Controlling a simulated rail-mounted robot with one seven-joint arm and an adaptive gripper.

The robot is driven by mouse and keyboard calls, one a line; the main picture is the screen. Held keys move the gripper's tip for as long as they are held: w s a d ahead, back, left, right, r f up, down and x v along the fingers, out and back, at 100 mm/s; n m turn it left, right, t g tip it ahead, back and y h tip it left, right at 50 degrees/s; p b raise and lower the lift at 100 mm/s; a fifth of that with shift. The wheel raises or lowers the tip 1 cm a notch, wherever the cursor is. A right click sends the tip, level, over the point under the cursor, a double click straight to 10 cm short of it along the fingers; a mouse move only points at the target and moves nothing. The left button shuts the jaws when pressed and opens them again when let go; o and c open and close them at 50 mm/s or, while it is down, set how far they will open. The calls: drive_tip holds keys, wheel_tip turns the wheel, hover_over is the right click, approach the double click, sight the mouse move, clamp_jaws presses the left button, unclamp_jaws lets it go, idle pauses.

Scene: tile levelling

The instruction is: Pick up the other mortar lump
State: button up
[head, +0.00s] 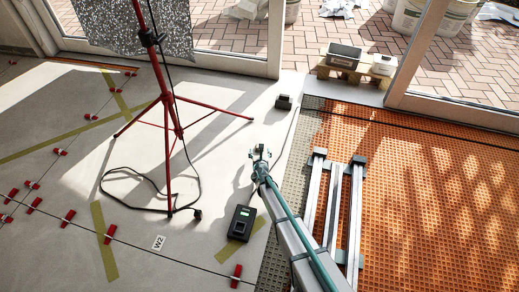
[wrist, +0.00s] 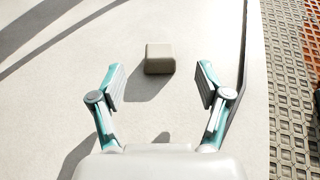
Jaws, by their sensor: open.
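A small grey-beige block, which looks like the mortar lump (wrist: 160,58), sits on the pale floor ahead of my gripper in the wrist view, casting a shadow to its lower left. A dark-looking block (head: 284,102) in the head view, beyond my gripper, seems to be the same one. My gripper (wrist: 160,88) is open and empty. Its fingers stand apart on either side, with the block beyond the fingertips and not touched. In the head view my gripper (head: 260,153) is over the pale floor, left of the orange mat.
A red tripod (head: 168,110) with a cable stands to the left. A black device (head: 241,222) lies near my arm. Metal rails (head: 333,205) lie on the orange mat (head: 430,220) at right. Red clips line the tile joints at left.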

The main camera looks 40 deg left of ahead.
drive_tip(key=b+x, duration=0.1)
drive_tip(key=x, duration=0.4)
drive_tip(key=shift+f+b, duration=0.15)
drive_tip(key=shift+b, duration=0.25)
drive_tip(key=c, duration=1.3)
